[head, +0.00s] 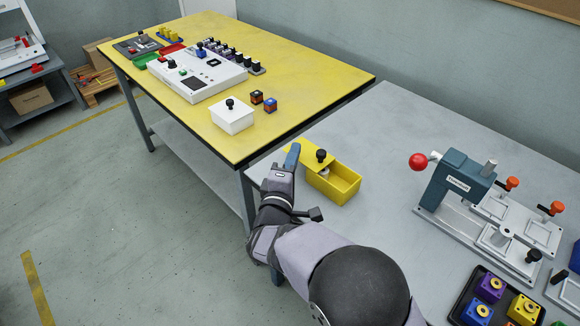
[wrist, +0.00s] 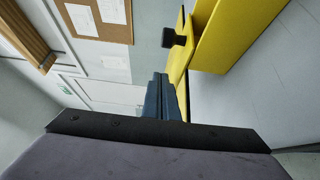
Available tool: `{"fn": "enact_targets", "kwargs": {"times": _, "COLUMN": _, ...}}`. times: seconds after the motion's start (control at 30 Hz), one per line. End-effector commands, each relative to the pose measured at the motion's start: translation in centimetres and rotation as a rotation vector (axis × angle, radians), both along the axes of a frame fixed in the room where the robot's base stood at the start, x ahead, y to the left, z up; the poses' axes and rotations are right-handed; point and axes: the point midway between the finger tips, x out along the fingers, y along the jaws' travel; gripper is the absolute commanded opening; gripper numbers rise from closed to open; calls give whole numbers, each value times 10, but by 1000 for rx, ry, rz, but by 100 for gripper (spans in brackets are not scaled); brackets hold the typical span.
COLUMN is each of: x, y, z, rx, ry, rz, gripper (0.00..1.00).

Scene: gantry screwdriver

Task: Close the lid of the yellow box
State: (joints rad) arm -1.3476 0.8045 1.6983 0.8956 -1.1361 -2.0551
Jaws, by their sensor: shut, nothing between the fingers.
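The yellow box (head: 335,190) stands on the grey table, with its right part open at the top. Its yellow lid (head: 300,149) has a black knob (head: 321,156) and sticks out past the box's far left end. A small pale item shows inside the box beside the knob, partly hidden. My gripper (head: 292,154) is shut and empty at the outer left end of the lid; I cannot tell whether it touches. In the wrist view, the shut fingers (wrist: 161,97) are near the lid (wrist: 178,52), with the knob (wrist: 175,38) and box wall (wrist: 235,35) beyond.
A blue-grey press (head: 458,182) with a red ball handle stands on the grey table (head: 375,130) to the right. A black tray (head: 462,308) of coloured blocks is at front right. The yellow table (head: 310,80) at the back holds a white box (head: 232,120).

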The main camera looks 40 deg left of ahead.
Motion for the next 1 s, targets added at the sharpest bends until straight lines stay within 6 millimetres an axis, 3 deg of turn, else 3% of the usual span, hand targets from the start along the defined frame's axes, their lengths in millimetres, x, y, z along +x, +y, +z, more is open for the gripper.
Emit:
{"fn": "enact_targets", "kwargs": {"times": 0.1, "x": 13, "y": 4, "z": 0, "rx": -1, "ry": -1, "rz": -1, "gripper": 0}}
{"fn": "enact_targets", "kwargs": {"times": 0.53, "x": 18, "y": -30, "z": 0, "rx": -1, "ry": 0, "rz": 1, "gripper": 0}}
{"fn": "enact_targets", "kwargs": {"times": 1.0, "x": 19, "y": -34, "z": 0, "rx": 1, "ry": 1, "rz": 1, "gripper": 0}}
